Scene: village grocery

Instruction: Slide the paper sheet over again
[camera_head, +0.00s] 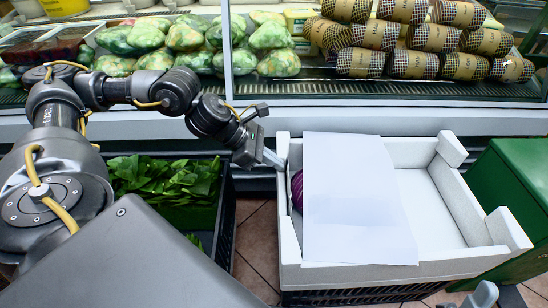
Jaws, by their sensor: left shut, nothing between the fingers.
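The white paper sheet (350,205) lies across the left part of a white crate (290,247), spanning from its back rim to its front rim. A round purple thing (297,190) shows at the sheet's left edge; the rest of it is hidden under the sheet. The right part of the crate is uncovered and its bare floor (428,205) shows. My left gripper (274,160) is shut and empty at the crate's back left corner, just left of the sheet. I cannot tell whether it touches the crate rim.
A dark crate of green leaves (165,185) stands left of the white crate. A green box (515,190) stands to the right. Behind is a chilled shelf with green bagged goods (190,40) and wrapped rolls (410,38). Tiled floor (257,245) shows between the crates.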

